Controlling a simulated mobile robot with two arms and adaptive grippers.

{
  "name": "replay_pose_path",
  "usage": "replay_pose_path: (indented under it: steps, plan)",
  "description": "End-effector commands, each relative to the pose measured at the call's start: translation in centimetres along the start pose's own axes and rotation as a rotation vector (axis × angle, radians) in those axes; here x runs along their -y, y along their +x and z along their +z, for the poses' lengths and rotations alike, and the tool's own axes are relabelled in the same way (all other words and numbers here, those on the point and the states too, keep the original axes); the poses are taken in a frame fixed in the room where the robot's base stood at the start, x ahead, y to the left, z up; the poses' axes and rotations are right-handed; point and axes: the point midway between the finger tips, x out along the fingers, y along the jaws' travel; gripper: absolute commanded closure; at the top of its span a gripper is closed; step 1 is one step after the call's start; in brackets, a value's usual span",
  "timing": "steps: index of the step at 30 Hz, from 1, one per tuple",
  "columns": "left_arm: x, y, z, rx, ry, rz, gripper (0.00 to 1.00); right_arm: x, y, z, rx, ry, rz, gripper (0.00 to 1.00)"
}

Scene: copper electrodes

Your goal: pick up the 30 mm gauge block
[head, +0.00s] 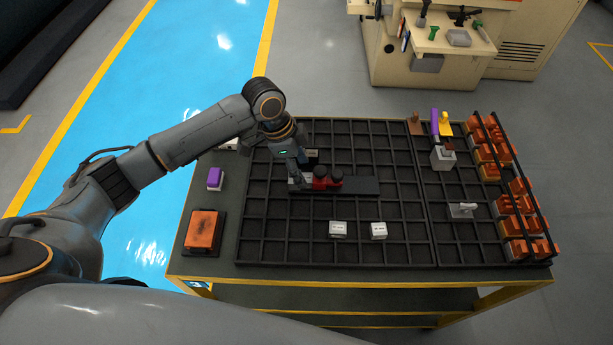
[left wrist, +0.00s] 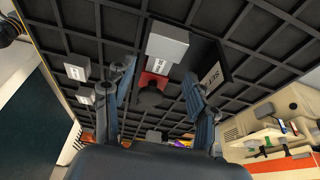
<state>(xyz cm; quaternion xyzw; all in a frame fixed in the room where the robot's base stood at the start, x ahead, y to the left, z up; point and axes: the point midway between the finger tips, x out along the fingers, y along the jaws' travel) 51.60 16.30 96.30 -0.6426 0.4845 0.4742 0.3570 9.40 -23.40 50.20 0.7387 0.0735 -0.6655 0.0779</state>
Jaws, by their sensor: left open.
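Two small white labelled blocks lie on the black gridded tray, one on the left (head: 338,229) and one on the right (head: 379,230). They also show in the left wrist view, one above (left wrist: 77,67) and one below (left wrist: 85,96). A pale block (left wrist: 168,42) lies by a red piece with a dark knob (left wrist: 151,88), ahead of my left gripper. My left gripper (head: 305,163) is open above the dark plate (head: 358,186), its fingers (left wrist: 160,80) apart with nothing held. My right gripper is not visible.
The gridded tray (head: 275,225) covers most of the table. An orange block (head: 202,228) and a purple block (head: 215,178) stand at the left. Racked orange pieces (head: 515,223) line the right edge; a grey block (head: 443,158) stands near them. The tray's front is mostly clear.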

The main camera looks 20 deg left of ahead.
Motion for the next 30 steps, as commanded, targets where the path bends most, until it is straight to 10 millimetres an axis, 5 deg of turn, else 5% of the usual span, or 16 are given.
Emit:
replay_pose_path:
  steps: [6,14,23,30]
  plan:
    - [-0.1,2.5,-0.1,0.000,-0.001,0.000,0.43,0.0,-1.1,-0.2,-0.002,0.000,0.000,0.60]
    - [-0.1,2.9,-0.1,0.000,0.000,-0.002,0.43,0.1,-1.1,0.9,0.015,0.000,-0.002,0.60]
    - [-0.1,2.9,-0.1,0.000,0.000,-0.001,1.00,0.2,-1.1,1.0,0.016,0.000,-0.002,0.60]
    - [0.0,2.8,-0.1,-0.001,0.000,-0.002,1.00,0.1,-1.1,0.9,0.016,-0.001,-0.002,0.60]
